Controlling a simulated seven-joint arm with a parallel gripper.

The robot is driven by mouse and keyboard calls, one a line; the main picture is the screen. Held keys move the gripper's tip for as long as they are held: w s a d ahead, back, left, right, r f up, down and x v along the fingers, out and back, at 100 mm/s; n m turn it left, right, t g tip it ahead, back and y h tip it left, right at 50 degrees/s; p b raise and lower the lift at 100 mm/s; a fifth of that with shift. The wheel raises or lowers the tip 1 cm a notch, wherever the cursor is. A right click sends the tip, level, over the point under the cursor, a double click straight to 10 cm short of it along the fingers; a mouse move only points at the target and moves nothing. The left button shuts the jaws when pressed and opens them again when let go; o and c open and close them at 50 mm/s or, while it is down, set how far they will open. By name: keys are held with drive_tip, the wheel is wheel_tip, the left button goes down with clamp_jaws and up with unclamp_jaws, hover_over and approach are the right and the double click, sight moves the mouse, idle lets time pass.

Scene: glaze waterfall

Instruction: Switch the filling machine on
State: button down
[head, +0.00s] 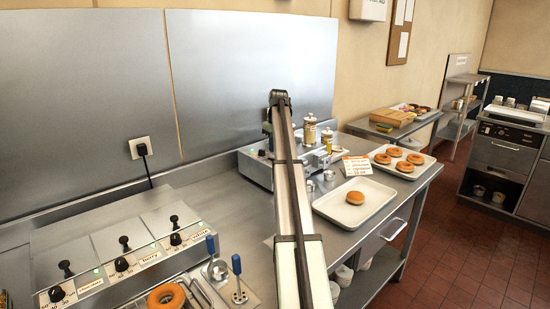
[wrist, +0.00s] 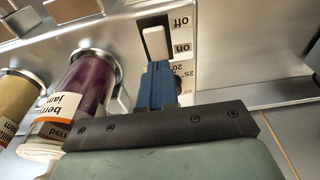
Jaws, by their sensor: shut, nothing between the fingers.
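The filling machine (head: 256,168) is a silver box at the back of the counter, partly hidden behind my arm in the head view. In the wrist view its panel (wrist: 125,30) carries a white rocker switch (wrist: 154,42) beside the labels "off" and "on". My gripper (wrist: 158,68) has blue fingers, shut and empty. Their tips are at the end of the switch nearer the "on" label; I cannot tell whether they touch it. In the head view my gripper is mostly hidden behind my arm. A scale with numbers beside the fingers is partly covered.
A purple berry jam jar (wrist: 88,85) and a yellow jar (wrist: 20,95) stand close to the fingers' left. A tray with one doughnut (head: 356,198) lies right of the machine. A glazing unit with several knobs (head: 123,243) fills the front left.

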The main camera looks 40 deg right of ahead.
drive_tip(key=shift+r, duration=2.6)
